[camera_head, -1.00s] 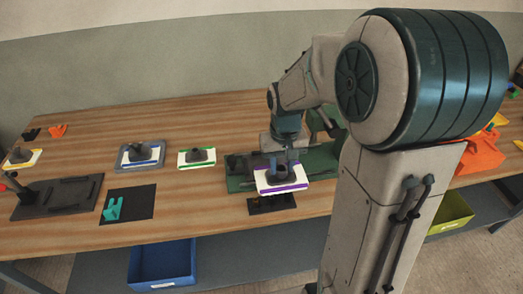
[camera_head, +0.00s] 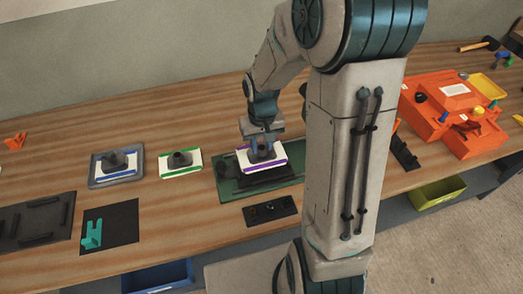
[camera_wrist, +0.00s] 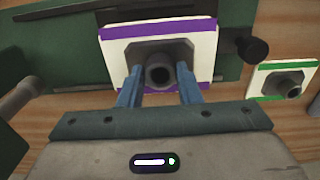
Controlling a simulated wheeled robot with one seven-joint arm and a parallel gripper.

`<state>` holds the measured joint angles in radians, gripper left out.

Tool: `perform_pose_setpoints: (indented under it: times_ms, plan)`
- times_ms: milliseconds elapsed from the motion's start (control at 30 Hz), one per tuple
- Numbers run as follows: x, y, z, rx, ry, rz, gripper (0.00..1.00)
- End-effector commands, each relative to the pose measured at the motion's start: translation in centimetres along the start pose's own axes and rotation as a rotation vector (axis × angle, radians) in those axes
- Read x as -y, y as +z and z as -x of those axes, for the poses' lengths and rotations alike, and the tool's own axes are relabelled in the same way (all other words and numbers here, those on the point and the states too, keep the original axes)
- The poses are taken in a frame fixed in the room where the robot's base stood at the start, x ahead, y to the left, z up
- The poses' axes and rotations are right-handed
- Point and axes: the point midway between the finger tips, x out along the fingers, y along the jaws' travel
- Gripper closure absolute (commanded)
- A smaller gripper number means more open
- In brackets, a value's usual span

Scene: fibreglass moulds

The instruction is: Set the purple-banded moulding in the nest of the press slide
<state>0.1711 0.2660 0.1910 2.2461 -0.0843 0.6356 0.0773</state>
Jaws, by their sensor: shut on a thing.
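The purple-banded moulding (camera_head: 275,158) is a white plate with purple edges and a dark hollow boss. My gripper (camera_head: 262,147) is shut on its boss from above. In the wrist view the two blue fingers (camera_wrist: 158,85) sit on either side of the boss, and the moulding (camera_wrist: 115,48) lies nearly square to them. The moulding is over the dark green press base (camera_head: 229,187). I cannot tell whether it touches what is below. The slide's nest is hidden beneath it, and my arm covers the press's right part.
A green-banded moulding (camera_head: 196,163) and a blue-banded one on a grey tray (camera_head: 94,181) stand to the left. A dark panel with two buttons (camera_head: 257,217) lies in front of the press. A black knob (camera_wrist: 252,48) is close right of the moulding in the wrist view.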

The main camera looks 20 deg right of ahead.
Motion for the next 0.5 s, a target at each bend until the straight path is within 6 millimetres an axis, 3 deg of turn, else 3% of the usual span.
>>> perform_pose_setpoints:
  times_ms: [267,500]
  plan:
    - [-0.1,0.0,-3.3,0.002,0.000,-0.002,1.00]
    - [-0.2,0.0,-3.7,-0.001,0.000,-0.004,1.00]
